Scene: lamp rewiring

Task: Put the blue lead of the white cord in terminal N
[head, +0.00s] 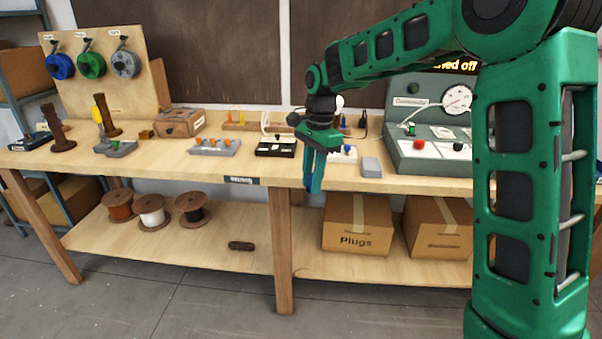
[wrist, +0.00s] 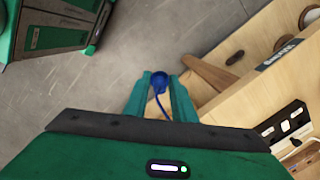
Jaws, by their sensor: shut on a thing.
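My gripper (head: 314,190) hangs in front of the workbench's front edge, fingers pointing down. In the wrist view its fingertips (wrist: 161,80) are closed around a small blue piece (wrist: 160,86) with a thin blue wire, which looks like the blue lead. The wire runs back between the fingers; its far end is hidden. A black terminal block with a white top (head: 275,149) sits on the bench, left of my gripper; a white cord (head: 265,121) rises behind it. A black-and-white block also shows at the right of the wrist view (wrist: 289,126). I cannot read which terminal is N.
Cardboard boxes (head: 357,222) and spools (head: 152,212) stand on the lower shelf. The floor in front is clear.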

